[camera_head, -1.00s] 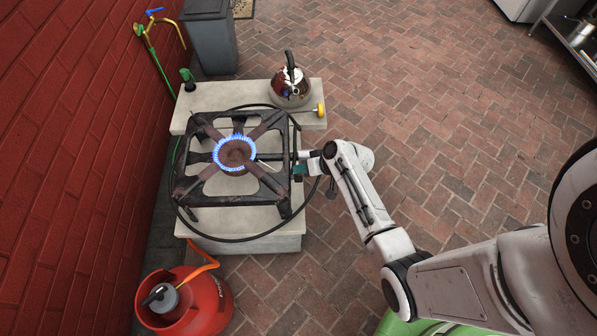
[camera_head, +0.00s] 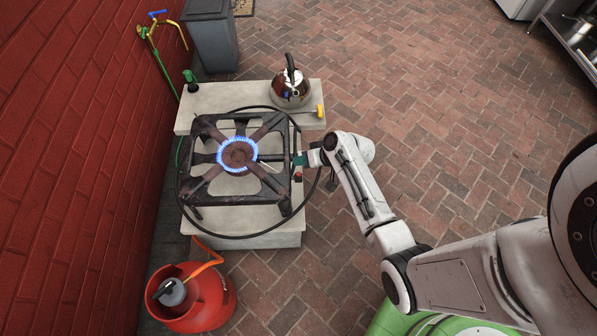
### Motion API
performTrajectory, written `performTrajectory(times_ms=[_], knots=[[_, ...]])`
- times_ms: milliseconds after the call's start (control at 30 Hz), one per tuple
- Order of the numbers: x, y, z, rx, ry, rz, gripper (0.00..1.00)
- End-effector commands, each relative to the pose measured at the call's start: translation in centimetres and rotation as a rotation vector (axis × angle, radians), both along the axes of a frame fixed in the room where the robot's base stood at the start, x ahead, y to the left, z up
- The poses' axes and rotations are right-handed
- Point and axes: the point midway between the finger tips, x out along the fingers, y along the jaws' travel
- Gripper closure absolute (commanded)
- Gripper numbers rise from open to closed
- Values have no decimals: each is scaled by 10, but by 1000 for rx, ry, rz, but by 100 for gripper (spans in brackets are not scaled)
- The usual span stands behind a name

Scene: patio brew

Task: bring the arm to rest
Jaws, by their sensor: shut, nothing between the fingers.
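My arm reaches in from the right side of the view. My gripper (camera_head: 299,167) is at its end, shut and empty, close to the right side of the burner stand. The fingertips are small in the picture, and I cannot tell whether they touch the stand. The gas burner (camera_head: 238,156) is lit with a ring of blue flame, in a dark metal stand (camera_head: 196,190) on a pale stone bench (camera_head: 250,218).
A shiny kettle (camera_head: 291,88) stands at the bench's back right, near a yellow knob (camera_head: 320,110). A black hose loops around the stand. A red gas bottle (camera_head: 212,305) stands in front. A red wall (camera_head: 75,150) borders the left. The brick floor (camera_head: 440,110) is open to the right.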

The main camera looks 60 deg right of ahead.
Motion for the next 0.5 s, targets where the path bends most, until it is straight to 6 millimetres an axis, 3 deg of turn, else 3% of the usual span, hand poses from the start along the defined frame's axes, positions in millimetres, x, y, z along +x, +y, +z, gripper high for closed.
performTrajectory(times_ms=[367,500], knots=[[0,1,0,-1,1,2,100],[-6,26,4,-12,40,68,100]])
